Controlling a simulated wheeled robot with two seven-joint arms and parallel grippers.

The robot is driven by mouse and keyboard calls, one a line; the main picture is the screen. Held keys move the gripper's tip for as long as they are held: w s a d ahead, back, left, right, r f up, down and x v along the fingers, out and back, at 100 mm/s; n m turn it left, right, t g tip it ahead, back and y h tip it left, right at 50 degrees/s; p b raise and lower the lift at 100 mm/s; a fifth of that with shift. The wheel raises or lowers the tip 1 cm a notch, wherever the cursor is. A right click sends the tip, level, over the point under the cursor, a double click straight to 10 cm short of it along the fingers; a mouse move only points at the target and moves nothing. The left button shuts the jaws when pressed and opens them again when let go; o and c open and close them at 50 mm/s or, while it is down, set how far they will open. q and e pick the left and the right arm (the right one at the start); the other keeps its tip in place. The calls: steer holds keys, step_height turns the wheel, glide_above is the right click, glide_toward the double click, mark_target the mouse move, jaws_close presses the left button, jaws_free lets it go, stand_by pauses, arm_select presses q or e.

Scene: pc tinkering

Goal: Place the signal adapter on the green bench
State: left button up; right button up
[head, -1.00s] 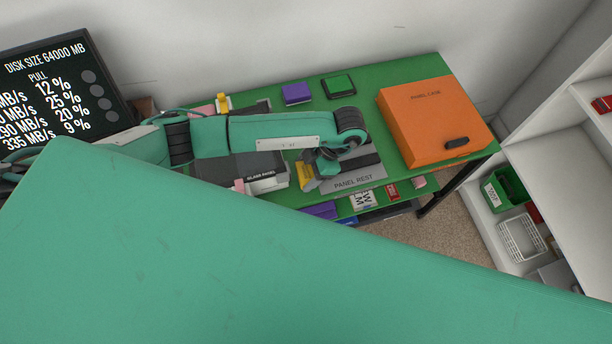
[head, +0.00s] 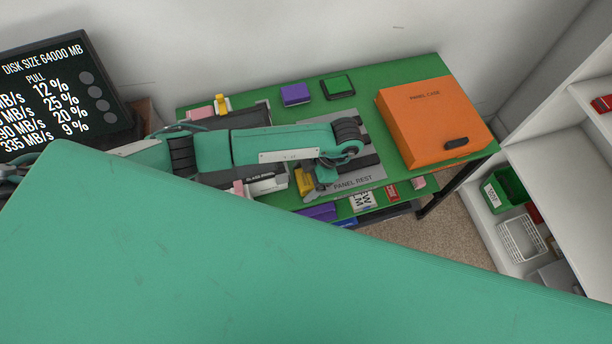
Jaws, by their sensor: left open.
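The green bench (head: 412,73) stands against the wall with several items on it. My left arm reaches across it from the left. My left gripper (head: 318,182) points down at the front part of the bench, at the left side of the grey panel rest (head: 356,183). It is open; its fingertips are small and partly hidden. A yellow piece (head: 304,180) shows right beside the gripper; I cannot tell whether it touches it. I cannot tell which item is the signal adapter. My right gripper is not in view.
An orange panel case (head: 425,120) takes up the bench's right end. A purple box (head: 295,94) and a green-and-black box (head: 338,85) sit at the back. Open shelves stand right.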

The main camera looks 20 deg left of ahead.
arm_select(q)
steer(key=shift+r, duration=0.15)
steer(key=shift+w+d+r, duration=0.1)
steer(key=shift+d+r, duration=0.05)
steer(key=shift+r, duration=0.05)
steer(key=v, duration=1.1)
steer(key=shift+r+b, duration=0.25)
steer(key=shift+b, duration=0.05)
